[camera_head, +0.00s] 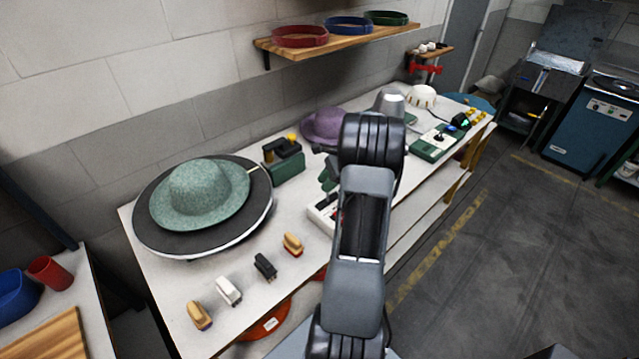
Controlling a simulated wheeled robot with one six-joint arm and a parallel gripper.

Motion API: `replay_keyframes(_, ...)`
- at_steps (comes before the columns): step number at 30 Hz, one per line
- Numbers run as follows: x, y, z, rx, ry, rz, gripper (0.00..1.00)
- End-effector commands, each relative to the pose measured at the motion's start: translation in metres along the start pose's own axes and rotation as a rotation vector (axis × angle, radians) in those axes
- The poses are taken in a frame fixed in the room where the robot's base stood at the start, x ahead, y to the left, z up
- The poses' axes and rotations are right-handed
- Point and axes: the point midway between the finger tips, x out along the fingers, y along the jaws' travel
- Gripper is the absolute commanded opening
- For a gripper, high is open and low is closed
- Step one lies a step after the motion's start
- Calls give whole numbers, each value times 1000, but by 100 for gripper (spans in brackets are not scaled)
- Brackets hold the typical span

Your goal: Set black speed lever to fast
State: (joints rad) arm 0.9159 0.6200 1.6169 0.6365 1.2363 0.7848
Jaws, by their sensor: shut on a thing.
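A green control box (421,151) with a white top plate stands toward the far right end of the white workbench. A small black part (438,138) stands up from its plate, but it is too small to tell whether it is the speed lever or how it is set. Another white-topped unit (321,216) with a bit of red sits just left of my arm and is partly hidden by it. My arm rises through the middle of the picture and hides what lies behind it. My gripper cannot be made out, nor what it holds.
A green felt hat (200,190) lies on a round dark plate (152,226) at the left. Several brushes line the bench's front edge, including a black one (265,266). A purple hat (325,122) lies behind. The floor (480,270) at right is clear.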

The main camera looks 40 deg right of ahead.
Motion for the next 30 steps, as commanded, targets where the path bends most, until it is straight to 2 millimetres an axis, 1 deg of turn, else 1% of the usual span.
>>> replay_keyframes(1, -6, -4, -6, -1, 9, -9, 0)
replay_keyframes(6, -14, -12, -20, -3, 12, -13, 0)
replay_keyframes(15, -20, -23, -41, -6, 14, -14, 0)
replay_keyframes(22, -21, -28, -51, -8, 15, -15, 0)
replay_keyframes(30, -22, -31, -55, -9, 14, -15, 0)
